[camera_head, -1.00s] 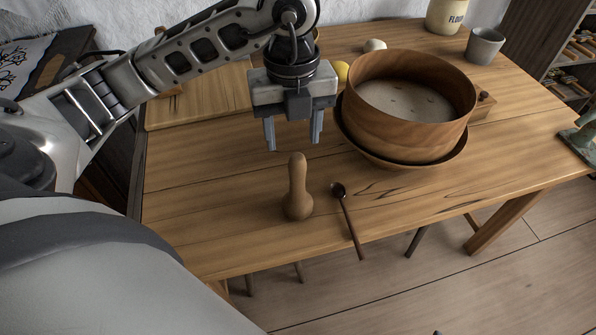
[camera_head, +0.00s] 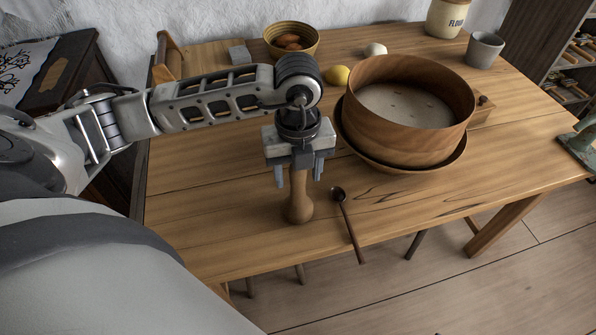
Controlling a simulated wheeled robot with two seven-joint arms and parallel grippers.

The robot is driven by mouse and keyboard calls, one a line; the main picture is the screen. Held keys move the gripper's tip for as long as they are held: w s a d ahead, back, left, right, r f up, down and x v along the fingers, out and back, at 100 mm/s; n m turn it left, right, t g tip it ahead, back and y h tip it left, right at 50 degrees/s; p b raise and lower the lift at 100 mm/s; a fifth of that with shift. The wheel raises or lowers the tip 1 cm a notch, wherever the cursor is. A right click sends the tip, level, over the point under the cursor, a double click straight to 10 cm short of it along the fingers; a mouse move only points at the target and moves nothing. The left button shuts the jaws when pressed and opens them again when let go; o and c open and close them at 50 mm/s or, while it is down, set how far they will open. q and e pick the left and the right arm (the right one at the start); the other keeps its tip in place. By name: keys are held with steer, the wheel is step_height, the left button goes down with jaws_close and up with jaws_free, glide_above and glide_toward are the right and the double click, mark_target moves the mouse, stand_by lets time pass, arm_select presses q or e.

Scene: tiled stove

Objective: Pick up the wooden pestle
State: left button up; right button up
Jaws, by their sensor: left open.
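The wooden pestle (camera_head: 299,206) stands upright on the table, its wide end down, near the front edge. My left gripper (camera_head: 298,180) points down over it and is open. Its two fingers show on either side of the pestle's upper part, and the gripper body hides the pestle's top. I cannot tell whether the fingers touch the wood. My right gripper is not in view.
A dark wooden spoon (camera_head: 348,224) lies just right of the pestle. A large round wooden sieve (camera_head: 408,122) sits in a bowl further right. A lemon (camera_head: 337,75), an egg (camera_head: 375,50) and a basket (camera_head: 291,38) stand behind. The table's left front is clear.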

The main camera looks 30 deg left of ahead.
arm_select(q)
steer(key=c, duration=1.1)
steer(key=shift+o, duration=0.2)
steer(key=shift+r, duration=0.1)
